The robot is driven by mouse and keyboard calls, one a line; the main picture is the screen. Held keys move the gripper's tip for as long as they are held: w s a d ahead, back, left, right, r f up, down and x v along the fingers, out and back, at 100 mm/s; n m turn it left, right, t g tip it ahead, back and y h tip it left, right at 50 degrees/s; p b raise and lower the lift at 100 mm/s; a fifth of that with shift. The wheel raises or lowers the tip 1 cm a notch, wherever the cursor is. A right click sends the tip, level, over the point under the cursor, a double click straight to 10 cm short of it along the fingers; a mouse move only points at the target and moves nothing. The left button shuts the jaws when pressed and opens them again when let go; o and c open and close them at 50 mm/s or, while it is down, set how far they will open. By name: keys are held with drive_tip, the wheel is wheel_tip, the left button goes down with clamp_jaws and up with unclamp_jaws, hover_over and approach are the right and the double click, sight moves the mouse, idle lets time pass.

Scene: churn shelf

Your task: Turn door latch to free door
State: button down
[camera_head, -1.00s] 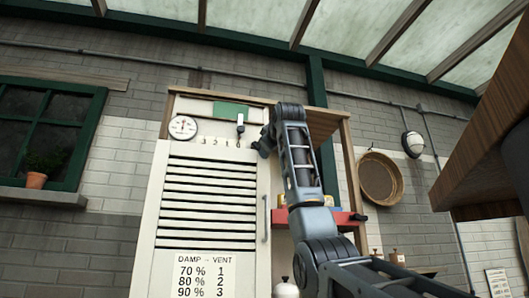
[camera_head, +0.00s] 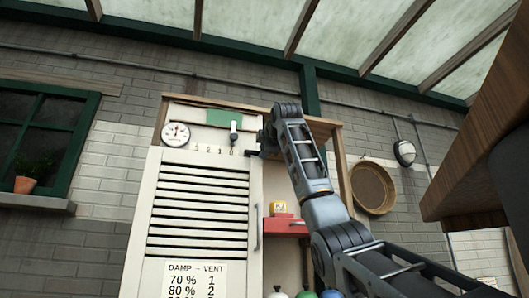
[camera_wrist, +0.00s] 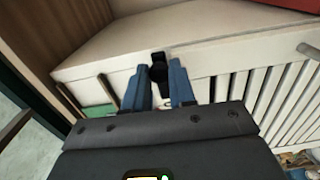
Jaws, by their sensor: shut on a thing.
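The tall white cabinet door (camera_head: 199,200) has dark slats and a vertical handle (camera_head: 257,227) on its right side. The door appears shut. My gripper (camera_head: 254,152) is at the door's upper right corner. In the wrist view, a small dark latch (camera_wrist: 158,68) sits on the pale cabinet edge, between the two blue fingers of my gripper (camera_wrist: 162,82). The fingers are shut on the latch. The fingers hide part of it, and its exact angle cannot be told. In the head view, the latch cannot be told apart from my dark gripper.
A dial gauge (camera_head: 176,134) and a vent lever (camera_head: 234,130) above a number scale are close to the left of my gripper. A round sieve (camera_head: 373,187) hangs farther right.

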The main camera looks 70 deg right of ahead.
drive_tip(key=shift+w+a+r+n, duration=0.1)
drive_tip(key=shift+r+n, duration=0.1)
drive_tip(key=shift+n, duration=0.1)
drive_tip(key=c, duration=0.9)
unclamp_jaws()
drive_tip(key=shift+c, duration=0.2)
drive_tip(key=shift+f, duration=0.1)
drive_tip(key=b+v, duration=0.3)
drive_tip(key=v, duration=0.5)
